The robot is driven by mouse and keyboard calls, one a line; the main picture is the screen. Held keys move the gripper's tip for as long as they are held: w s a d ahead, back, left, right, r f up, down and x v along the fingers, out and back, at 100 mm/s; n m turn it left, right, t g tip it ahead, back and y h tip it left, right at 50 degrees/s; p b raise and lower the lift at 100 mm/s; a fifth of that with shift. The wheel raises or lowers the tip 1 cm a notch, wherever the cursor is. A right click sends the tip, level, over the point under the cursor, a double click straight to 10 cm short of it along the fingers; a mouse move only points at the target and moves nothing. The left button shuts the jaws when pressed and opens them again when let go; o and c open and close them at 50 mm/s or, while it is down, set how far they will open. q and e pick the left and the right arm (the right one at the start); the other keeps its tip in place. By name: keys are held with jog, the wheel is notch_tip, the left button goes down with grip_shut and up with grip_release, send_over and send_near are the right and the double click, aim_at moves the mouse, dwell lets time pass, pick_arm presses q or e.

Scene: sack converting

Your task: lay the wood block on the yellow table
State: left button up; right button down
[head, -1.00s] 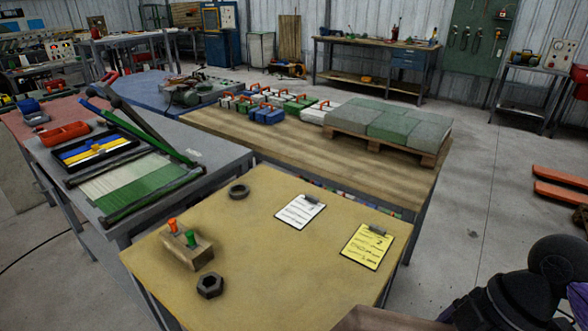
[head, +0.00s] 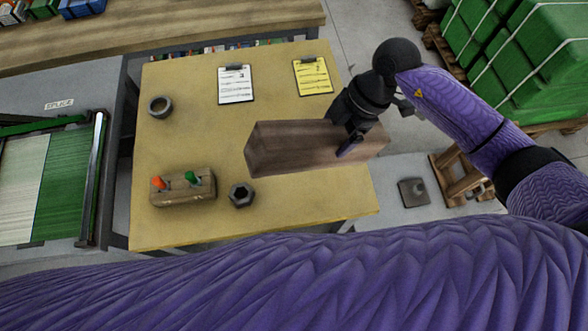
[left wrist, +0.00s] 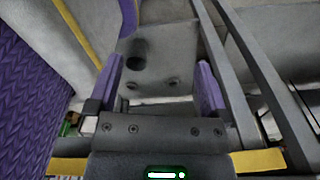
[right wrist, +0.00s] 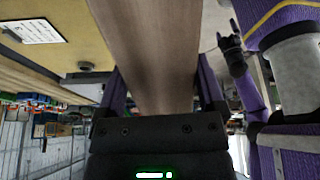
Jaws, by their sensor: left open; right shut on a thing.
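The wood block (head: 290,148) is a long brown bar, held roughly level over the right part of the yellow table (head: 190,110) in the head view. My right gripper (head: 352,138) is shut on it near its right end. The block also fills the middle of the right wrist view (right wrist: 150,50), between the purple fingers (right wrist: 157,95). I cannot tell for sure whether its underside touches the table. My left gripper (left wrist: 162,85) is open and empty in the left wrist view. It does not show in the head view.
On the table are a small wooden holder (head: 180,193) with orange and green pegs, a hex nut (head: 241,195), a ring (head: 160,106), a white clipboard (head: 235,86) and a yellow clipboard (head: 312,77). Green sacks (head: 500,60) stand at the right. The table's centre-left is bare.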

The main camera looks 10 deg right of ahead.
jog(key=f+b, duration=0.3)
jog(key=f, duration=0.7)
jog(key=shift+d, duration=0.2)
pick_arm(q)
notch_tip(320, 180, down, 3)
jog(key=shift+s+f, duration=0.1)
jog(key=shift+s, duration=0.05)
pick_arm(e)
jog(key=shift+f, duration=0.1)
grip_release()
pick_arm(q)
jog(key=shift+d, duration=0.1)
pick_arm(e)
jog(key=p+v, duration=0.2)
jog(key=v, duration=0.9)
jog(key=shift+w+d+r, duration=0.1)
jog(key=shift+d+r, duration=0.1)
jog(key=shift+r, duration=0.35)
pick_arm(q)
jog(key=r, duration=0.2)
jog(key=shift+d+r, duration=0.2)
jog(key=shift+r, duration=0.2)
